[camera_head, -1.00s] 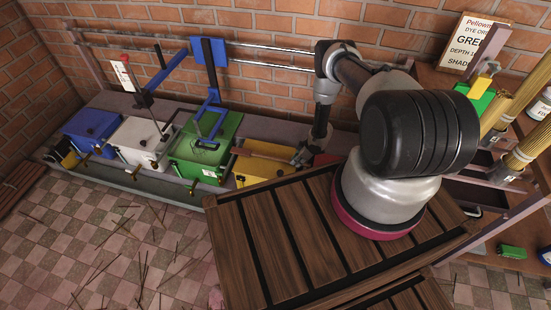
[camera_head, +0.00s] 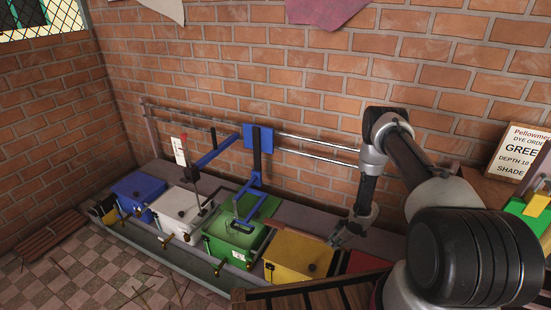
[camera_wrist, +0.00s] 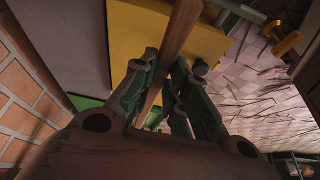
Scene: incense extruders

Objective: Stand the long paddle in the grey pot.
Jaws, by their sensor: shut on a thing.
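My gripper (camera_head: 343,236) is over the right end of the row of boxes, by the yellow box (camera_head: 297,254). In the wrist view my gripper (camera_wrist: 159,66) is shut on a long brown wooden shaft, which I take to be the long paddle (camera_wrist: 182,24). The shaft runs between the fingers, past both sides of them, and its ends are hidden or out of frame. I cannot pick out a grey pot in any view now.
Blue (camera_head: 138,190), white (camera_head: 181,212) and green (camera_head: 232,237) boxes stand left of the yellow one. A blue frame (camera_head: 258,140) on rails rises over the green box. A brick wall (camera_head: 330,80) is behind. A sign (camera_head: 521,150) stands at the right.

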